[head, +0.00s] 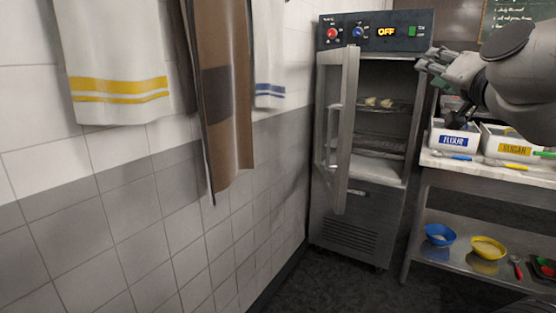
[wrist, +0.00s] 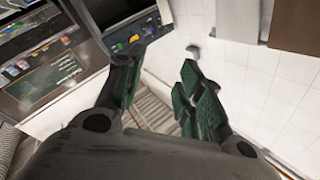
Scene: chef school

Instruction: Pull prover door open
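The prover (head: 360,222) is a tall dark-grey cabinet in the head view, with a control panel on top showing "OFF". Its glazed door (head: 347,135) stands open, swung out at the cabinet's left side. A handle (head: 333,118) shows on the door. Racks (head: 378,142) with a few pale pieces show inside. My gripper (head: 428,62) is at the cabinet's upper right, apart from the door. In the wrist view my gripper (wrist: 158,72) is open, its green-padded fingers apart with nothing between them. The prover panel (wrist: 133,38) shows beyond them.
A counter (head: 515,172) with flour (head: 453,138) and sugar (head: 513,150) bins stands right of the prover. Bowls sit on its lower shelf. Towels and a brown apron (head: 224,100) hang on the tiled left wall. Dark floor is clear before the prover.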

